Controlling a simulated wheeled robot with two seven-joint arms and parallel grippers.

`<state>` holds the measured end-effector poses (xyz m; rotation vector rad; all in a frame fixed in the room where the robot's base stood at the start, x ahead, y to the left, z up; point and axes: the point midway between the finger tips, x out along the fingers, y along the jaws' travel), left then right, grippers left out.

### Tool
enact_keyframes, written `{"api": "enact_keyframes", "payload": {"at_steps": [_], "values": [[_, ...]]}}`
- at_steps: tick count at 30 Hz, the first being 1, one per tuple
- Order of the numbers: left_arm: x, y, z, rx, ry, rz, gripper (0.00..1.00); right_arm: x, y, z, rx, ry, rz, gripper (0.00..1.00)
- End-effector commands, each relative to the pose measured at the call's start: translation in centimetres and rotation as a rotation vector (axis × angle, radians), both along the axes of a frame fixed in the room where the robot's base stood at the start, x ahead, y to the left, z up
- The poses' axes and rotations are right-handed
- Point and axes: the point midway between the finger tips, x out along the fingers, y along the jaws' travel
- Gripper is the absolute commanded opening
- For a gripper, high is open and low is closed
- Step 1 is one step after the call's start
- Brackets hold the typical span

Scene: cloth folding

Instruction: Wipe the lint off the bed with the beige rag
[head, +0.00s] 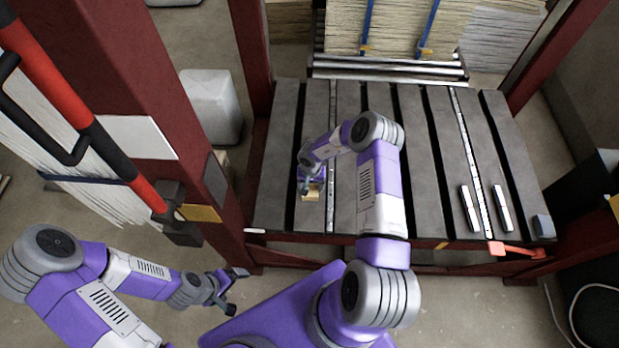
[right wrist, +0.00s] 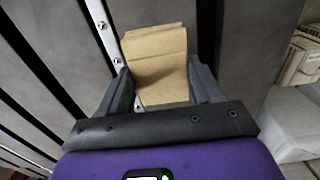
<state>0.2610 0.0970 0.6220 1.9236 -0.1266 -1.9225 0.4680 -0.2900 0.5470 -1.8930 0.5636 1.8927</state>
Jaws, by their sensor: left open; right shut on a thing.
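The bed (head: 426,150) is a grey slatted surface with long dark slots, set in a dark red frame. The beige rag (head: 312,195) is a small folded piece at the left part of the bed. My right gripper (right wrist: 160,88) is shut on the rag (right wrist: 157,50), whose far end sticks out beyond the fingers over a grey slat. I cannot tell whether the rag touches the slat. My left gripper (head: 236,290) is open and empty, below and left of the bed's front edge. I cannot make out lint clearly; small pale dots show along a metal strip (right wrist: 106,35).
Two small metal bars (head: 469,208) and a dark block (head: 543,227) lie at the bed's right front. An orange-red handle (head: 515,249) is at the front edge. Stacked sheets (head: 395,25) stand behind rollers. Red posts flank the bed. Its middle is partly behind my right arm.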

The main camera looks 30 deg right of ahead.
Motion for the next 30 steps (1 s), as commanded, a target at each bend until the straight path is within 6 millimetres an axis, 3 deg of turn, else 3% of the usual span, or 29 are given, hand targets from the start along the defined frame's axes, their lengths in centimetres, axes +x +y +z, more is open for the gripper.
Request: {"api": "enact_keyframes", "payload": {"at_steps": [9, 23, 26, 30], "values": [[0.0, 0.0, 2.7, 0.000, 0.000, 0.000, 0.95, -0.3, -0.4, 2.9, 0.001, -0.001, -0.011, 0.41], [0.0, 0.0, 2.7, 0.000, 0.000, 0.000, 0.95, -0.1, -0.1, 3.7, 0.001, -0.003, -0.001, 0.41], [0.0, 0.0, 2.7, 0.000, 0.000, 0.000, 0.95, 0.2, 1.0, 6.2, -0.001, -0.005, 0.039, 0.41], [0.0, 0.0, 2.8, 0.000, 0.000, 0.000, 0.95, 0.1, 4.1, 12.7, -0.002, -0.009, 0.156, 0.41]]}}
